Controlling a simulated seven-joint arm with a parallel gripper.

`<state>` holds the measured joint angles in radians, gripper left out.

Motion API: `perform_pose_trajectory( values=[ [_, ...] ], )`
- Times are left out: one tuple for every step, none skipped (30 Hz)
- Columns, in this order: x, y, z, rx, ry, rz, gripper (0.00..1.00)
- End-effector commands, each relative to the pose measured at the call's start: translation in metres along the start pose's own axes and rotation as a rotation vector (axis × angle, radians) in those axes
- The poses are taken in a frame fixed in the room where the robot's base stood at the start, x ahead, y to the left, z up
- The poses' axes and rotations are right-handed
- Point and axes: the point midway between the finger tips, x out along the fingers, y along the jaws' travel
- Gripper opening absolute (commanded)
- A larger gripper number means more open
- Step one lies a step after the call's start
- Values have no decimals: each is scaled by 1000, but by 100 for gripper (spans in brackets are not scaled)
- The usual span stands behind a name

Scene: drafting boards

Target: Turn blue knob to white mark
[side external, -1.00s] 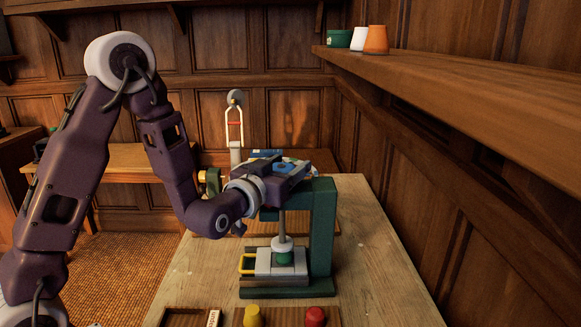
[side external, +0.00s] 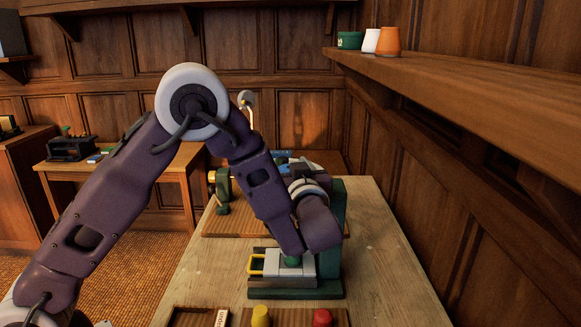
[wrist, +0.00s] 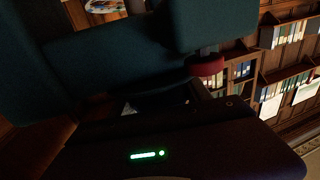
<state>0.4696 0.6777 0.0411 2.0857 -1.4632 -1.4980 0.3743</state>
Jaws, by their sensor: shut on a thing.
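I cannot make out the blue knob or a white mark in either view now. In the side view, my gripper (side external: 306,171) is at the top of a green press-like stand (side external: 338,225), partly hidden behind my own forearm and wrist. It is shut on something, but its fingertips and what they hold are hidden. In the wrist view, dark green blocks of the stand (wrist: 210,22) fill the upper part, close to my gripper. A dark red collar (wrist: 205,66) shows under one block. Some blue (side external: 283,158) shows behind my gripper, too small to identify.
A yellow peg (side external: 261,316) and a red peg (side external: 322,318) stand in front. A shelf (side external: 470,85) with pots runs along the right. The tabletop right of the stand is clear.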

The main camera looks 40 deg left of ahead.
Motion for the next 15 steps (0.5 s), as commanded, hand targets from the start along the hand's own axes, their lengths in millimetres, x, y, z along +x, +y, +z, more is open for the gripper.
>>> perform_pose_trajectory(
  values=[
    [0,1,-2,-4,4,-12,16],
    [0,0,-2,-3,5,-20,16],
    [1,0,-2,-3,5,-29,16],
    [1,0,-2,-4,5,-35,16],
    [1,-1,-2,-4,6,-41,16],
    [1,-1,-2,-4,6,-46,16],
    [1,-1,-2,-4,6,-49,16],
    [1,-1,-2,-4,7,-51,16],
    [1,-1,-3,-4,7,-54,16],
    [1,-1,-3,-4,7,-55,16],
    [2,-2,-3,-4,7,-56,16],
    [2,-2,-3,-3,7,-57,16],
    [2,-2,-3,-3,7,-58,16],
    [2,-2,-3,-4,7,-58,16],
    [2,-2,-3,-4,7,-58,16]
  ],
)
